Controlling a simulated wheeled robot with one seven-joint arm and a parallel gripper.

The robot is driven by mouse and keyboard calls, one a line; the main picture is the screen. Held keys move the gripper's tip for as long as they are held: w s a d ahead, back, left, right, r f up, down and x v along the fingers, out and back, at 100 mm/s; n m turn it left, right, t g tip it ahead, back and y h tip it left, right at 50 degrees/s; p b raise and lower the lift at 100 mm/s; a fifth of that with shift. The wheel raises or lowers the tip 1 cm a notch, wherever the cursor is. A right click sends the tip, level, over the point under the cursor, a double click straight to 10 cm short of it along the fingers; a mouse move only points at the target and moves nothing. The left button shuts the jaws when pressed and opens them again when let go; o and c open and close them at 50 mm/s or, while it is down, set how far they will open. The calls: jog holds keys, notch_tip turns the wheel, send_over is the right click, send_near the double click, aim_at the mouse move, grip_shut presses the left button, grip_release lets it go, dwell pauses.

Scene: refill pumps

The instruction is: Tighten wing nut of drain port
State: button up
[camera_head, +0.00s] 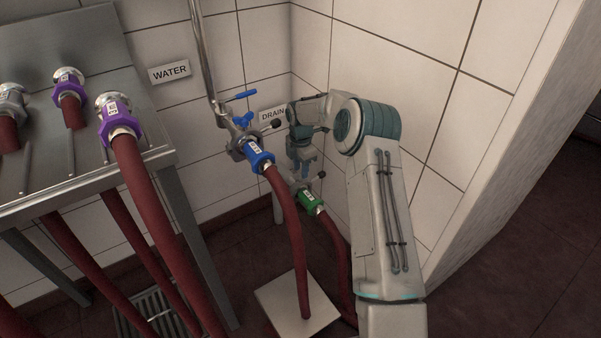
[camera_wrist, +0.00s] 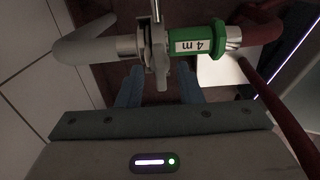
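The green connector shows in the head view (camera_head: 311,203) low by the wall under the DRAIN sign. A grey wing-like part of the clamp, seemingly the wing nut (camera_wrist: 158,80), points toward my gripper (camera_wrist: 161,86). My two blue fingers stand apart, one on each side of it, with visible gaps. In the head view my gripper (camera_head: 302,169) points down just above the green connector.
A blue connector (camera_head: 258,155) with a red hose (camera_head: 290,240) hangs left of my gripper, under a blue-handled valve (camera_head: 240,96). A steel rack (camera_head: 165,155) with purple connectors stands left. Tiled walls close in behind and right.

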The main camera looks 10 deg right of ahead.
jog(key=shift+f, duration=0.45)
jog(key=shift+c, duration=0.3)
grip_shut()
jog(key=shift+r, duration=0.1)
